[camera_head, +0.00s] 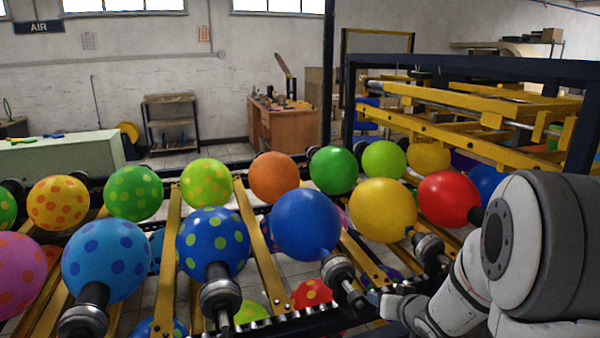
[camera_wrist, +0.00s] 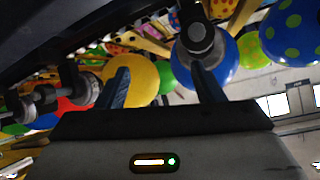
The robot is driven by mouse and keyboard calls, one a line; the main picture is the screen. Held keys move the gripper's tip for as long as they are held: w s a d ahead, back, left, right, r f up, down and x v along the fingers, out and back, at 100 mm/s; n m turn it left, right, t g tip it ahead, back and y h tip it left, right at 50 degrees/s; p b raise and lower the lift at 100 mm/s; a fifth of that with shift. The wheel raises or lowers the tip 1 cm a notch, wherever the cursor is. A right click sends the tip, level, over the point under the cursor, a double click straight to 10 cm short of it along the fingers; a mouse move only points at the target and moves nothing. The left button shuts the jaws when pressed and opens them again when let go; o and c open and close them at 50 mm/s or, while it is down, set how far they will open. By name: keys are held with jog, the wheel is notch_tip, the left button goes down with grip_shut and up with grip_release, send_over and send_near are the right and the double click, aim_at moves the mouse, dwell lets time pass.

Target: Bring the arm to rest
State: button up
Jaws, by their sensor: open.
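My arm (camera_head: 465,295) reaches in from the lower right in the head view, bent low beside the balloon rack. My gripper (camera_head: 372,297) is near the metal holder (camera_head: 338,272) of the plain blue balloon (camera_head: 306,224). In the wrist view my gripper (camera_wrist: 163,84) shows two blue fingers spread apart with nothing held between them. The yellow balloon (camera_wrist: 145,80) lies behind the left finger there, and the blue balloon (camera_wrist: 228,65) with its holder (camera_wrist: 200,38) lies behind the right one. I cannot tell whether a finger touches the holder.
Rows of plain and dotted balloons, such as the red balloon (camera_head: 447,198) and the dotted blue balloon (camera_head: 212,240), fill the rack. Yellow rails (camera_head: 168,260) run between them. A dark machine frame (camera_head: 480,68) stands at the right. A wooden desk (camera_head: 285,122) stands at the back.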

jog(key=s+a+r+g, duration=0.2)
jog(key=s+g, duration=0.1)
jog(key=s, duration=0.4)
jog(key=s+a+r+g+h, duration=0.1)
jog(key=s+a+r+g, duration=0.1)
jog(key=s, duration=0.6)
jog(key=s+a+r+g+h, duration=0.1)
jog(key=s+a+r+g, duration=0.1)
jog(key=s, duration=0.6)
jog(key=shift+a+r+n+g, duration=0.3)
jog(key=shift+r+n+g, duration=0.1)
jog(key=shift+r+g, duration=0.45)
jog(key=shift+c, duration=0.4)
